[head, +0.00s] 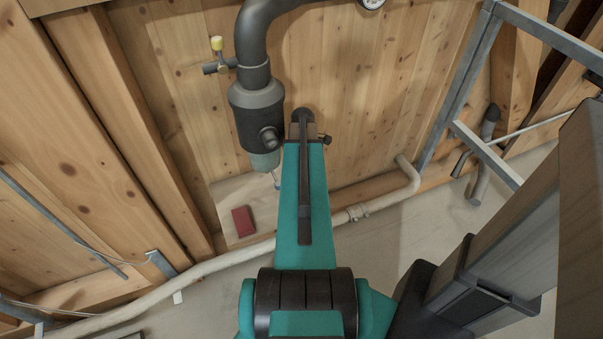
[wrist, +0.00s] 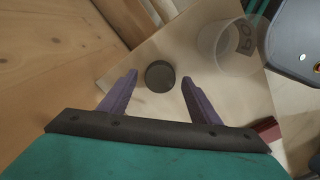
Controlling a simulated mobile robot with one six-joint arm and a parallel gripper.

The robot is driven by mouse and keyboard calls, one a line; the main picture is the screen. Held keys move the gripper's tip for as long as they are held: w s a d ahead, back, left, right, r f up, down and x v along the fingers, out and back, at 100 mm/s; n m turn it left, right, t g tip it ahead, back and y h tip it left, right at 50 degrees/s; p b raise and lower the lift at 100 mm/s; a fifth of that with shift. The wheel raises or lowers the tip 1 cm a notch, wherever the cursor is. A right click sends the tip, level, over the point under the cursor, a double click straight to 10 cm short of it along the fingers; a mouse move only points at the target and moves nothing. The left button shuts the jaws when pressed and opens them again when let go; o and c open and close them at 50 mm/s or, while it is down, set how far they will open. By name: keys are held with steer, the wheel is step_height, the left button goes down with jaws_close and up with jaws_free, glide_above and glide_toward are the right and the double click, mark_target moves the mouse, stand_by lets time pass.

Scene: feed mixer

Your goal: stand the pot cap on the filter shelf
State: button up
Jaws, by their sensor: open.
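A dark round cap (wrist: 160,76), which looks like the pot cap, shows in the wrist view over the pale board that looks like the filter shelf (wrist: 120,72). My gripper (wrist: 158,80) is open, its two purple fingers on either side of the cap with a visible gap to each. I cannot tell how far above the board the cap is, or whether it rests on it. In the head view the shelf (head: 225,192) is left of my teal arm. The cap and gripper fingers do not show there.
A translucent cup with dark markings (wrist: 225,42) is right of the cap. A red block (wrist: 264,130) lies near the board's right edge and also shows in the head view (head: 243,221). A dark filter housing (head: 257,110) hangs from a pipe above the shelf.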

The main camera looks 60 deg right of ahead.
step_height(320, 180, up, 11)
steer(key=shift+f+p, duration=0.2)
steer(key=shift+p, duration=0.1)
stand_by(0.7)
stand_by(0.3)
